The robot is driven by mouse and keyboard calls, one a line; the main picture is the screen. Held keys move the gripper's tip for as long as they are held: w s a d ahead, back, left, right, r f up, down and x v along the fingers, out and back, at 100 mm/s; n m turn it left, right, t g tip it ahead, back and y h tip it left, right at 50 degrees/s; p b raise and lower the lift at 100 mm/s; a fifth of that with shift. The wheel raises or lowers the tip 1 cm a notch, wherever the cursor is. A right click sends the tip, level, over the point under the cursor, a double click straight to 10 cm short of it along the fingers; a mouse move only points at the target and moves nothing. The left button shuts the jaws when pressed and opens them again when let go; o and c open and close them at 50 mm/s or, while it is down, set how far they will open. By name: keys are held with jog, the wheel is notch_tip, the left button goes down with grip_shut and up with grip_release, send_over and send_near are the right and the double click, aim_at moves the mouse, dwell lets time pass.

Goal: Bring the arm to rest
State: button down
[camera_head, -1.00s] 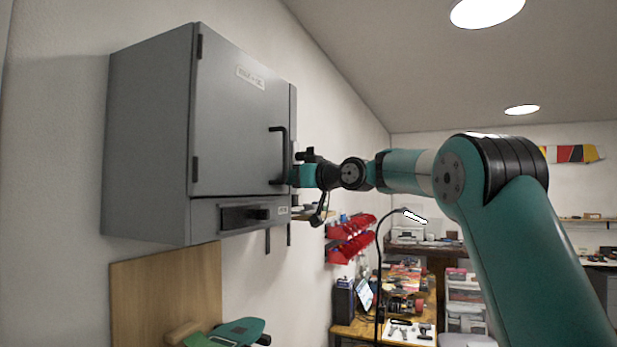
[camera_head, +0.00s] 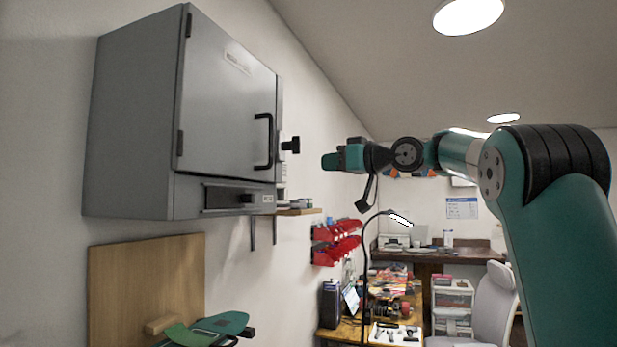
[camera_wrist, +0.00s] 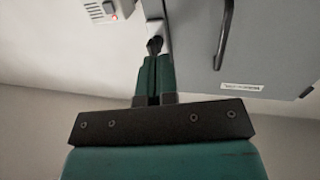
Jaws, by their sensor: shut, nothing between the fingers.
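My gripper (camera_head: 332,160) is in the middle of the head view, with its teal fingers pointing left toward the grey wall cabinet (camera_head: 225,100). It is empty and apart from the cabinet, to the right of its black door handle (camera_head: 265,142). In the wrist view my gripper (camera_wrist: 154,62) shows its two teal fingers together, with nothing between them. The cabinet door looks closed, and its handle (camera_wrist: 226,35) also shows at the upper right of the wrist view. My arm reaches in from the right of the head view.
A dark knob (camera_head: 291,145) sticks out beside the cabinet. A small shelf (camera_head: 300,211) and red bins (camera_head: 337,248) are on the wall. A lamp (camera_head: 400,218) stands over a cluttered bench (camera_head: 330,335). A grey chair (camera_head: 495,305) is at the right. The air around my gripper looks clear.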

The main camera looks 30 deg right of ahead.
jog(key=s+a+f+g+b, duration=0.1)
jog(key=s+a+f+g, duration=0.3)
jog(key=a+f, duration=0.65)
jog(key=s+a+f+g+b, duration=0.1)
jog(key=s+a+f+g, duration=0.3)
jog(key=a+f, duration=0.65)
jog(key=s+a+f+n+g+h, duration=0.1)
jog(key=s+a+f+g, duration=0.2)
jog(key=s+f, duration=0.6)
jog(key=s+a+f+n+g+h, duration=0.1)
jog(key=s+a+f+g, duration=0.2)
jog(key=s+f, duration=0.7)
jog(key=s+g, duration=0.2)
jog(key=s, duration=0.4)
jog(key=shift+s+a+n+g+h+b, duration=0.2)
jog(key=shift+a+n+g+h+b, duration=0.1)
jog(key=shift+a+h+b, duration=0.1)
